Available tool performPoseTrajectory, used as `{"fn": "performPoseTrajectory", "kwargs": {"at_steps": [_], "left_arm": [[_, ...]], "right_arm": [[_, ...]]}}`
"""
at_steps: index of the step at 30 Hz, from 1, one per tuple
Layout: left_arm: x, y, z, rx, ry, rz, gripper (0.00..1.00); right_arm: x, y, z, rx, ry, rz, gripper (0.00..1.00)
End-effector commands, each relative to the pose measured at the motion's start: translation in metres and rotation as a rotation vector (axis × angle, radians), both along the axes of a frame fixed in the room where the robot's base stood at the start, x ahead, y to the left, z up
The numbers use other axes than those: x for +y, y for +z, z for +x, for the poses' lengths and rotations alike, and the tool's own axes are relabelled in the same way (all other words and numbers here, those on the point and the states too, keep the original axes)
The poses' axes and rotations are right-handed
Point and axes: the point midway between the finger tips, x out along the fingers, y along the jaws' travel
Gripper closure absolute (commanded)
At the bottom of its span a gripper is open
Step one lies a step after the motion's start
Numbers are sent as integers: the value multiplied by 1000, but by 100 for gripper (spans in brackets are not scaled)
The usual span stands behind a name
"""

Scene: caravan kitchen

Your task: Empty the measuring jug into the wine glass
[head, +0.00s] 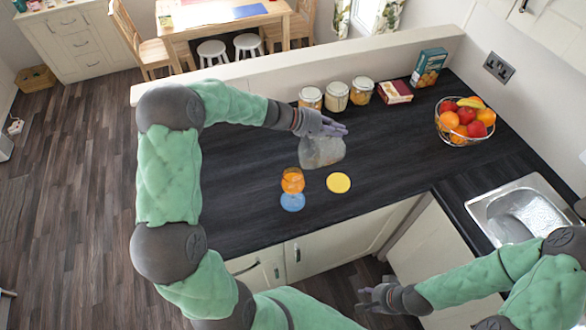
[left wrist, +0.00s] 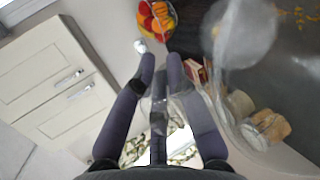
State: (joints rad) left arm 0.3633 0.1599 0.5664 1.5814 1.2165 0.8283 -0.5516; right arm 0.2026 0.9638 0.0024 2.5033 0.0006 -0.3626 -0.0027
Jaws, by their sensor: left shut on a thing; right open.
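The clear measuring jug (head: 322,152) is held above the dark worktop by my left gripper (head: 334,129), behind and right of the wine glass in the head view. It looks tilted, and I see no orange liquid in it. In the left wrist view my left gripper (left wrist: 160,62) is shut on the jug's handle, with the clear jug body (left wrist: 240,45) to the right. The wine glass (head: 293,180) holds orange liquid and appears to stand on a blue coaster (head: 292,202). My right gripper (head: 372,297) is open and empty, low in front of the cabinets, away from both.
A yellow coaster (head: 339,182) lies right of the glass. Several jars (head: 336,96), a red box (head: 395,92) and a teal carton (head: 428,68) stand along the back ledge. A fruit basket (head: 465,120) and sink (head: 520,208) are at right. The worktop's left part is clear.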

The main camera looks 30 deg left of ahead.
Motion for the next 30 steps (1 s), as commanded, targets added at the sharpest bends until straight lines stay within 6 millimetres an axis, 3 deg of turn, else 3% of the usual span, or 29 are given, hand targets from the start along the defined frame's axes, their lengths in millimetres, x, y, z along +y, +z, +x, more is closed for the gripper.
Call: {"fn": "performPoseTrajectory", "kwargs": {"at_steps": [18, 30], "left_arm": [[-8, -5, 15, 168, -1, 90, 100], [-12, -25, 22, 287, 0, 150, 100]], "right_arm": [[0, 62, 0, 0, 0, 0, 60], [0, 98, 0, 0, 0, 0, 60]]}}
